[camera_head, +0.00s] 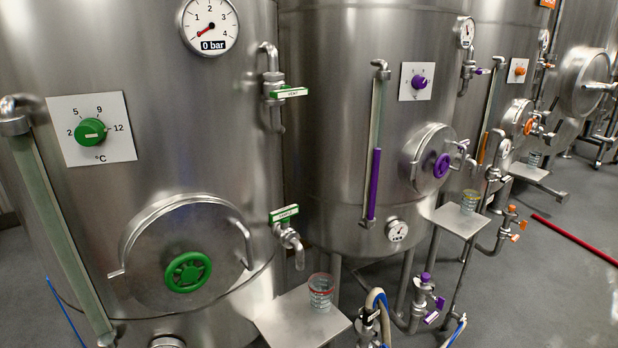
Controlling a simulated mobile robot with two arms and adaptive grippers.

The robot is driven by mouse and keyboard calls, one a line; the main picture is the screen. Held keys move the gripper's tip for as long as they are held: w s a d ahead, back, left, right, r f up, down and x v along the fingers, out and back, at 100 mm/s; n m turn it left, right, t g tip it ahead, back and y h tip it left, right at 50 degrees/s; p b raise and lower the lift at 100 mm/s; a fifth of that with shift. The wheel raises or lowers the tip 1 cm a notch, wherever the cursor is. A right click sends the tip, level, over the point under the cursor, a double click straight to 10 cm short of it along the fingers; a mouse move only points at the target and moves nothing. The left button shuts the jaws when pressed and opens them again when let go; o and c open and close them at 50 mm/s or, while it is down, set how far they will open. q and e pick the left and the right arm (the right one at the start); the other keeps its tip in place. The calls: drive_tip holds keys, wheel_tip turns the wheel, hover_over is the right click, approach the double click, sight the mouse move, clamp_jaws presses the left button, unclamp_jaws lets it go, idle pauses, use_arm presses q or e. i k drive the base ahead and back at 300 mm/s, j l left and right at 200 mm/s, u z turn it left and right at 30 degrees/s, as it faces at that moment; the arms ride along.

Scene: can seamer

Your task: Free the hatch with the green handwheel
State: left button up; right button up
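The green handwheel (188,272) sits at the centre of the round steel hatch (150,250) low on the nearest tank, at the left. The hatch looks closed, flush against the tank. A curved handle (243,244) is on the hatch's right side, and a small bracket (116,273) shows at its left edge. Neither of my grippers shows in the head view.
A steel shelf (282,322) with a red-rimmed glass (321,290) juts out right of the hatch. Nearby are a sample valve (289,236), a vent valve (288,92), a green dial (90,132), a gauge (209,25) reading 0 bar, and a sight tube (62,232). A purple-fitted tank (330,120) stands behind.

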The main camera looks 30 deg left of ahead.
sight(188, 272)
drive_tip(key=u, duration=1.65)
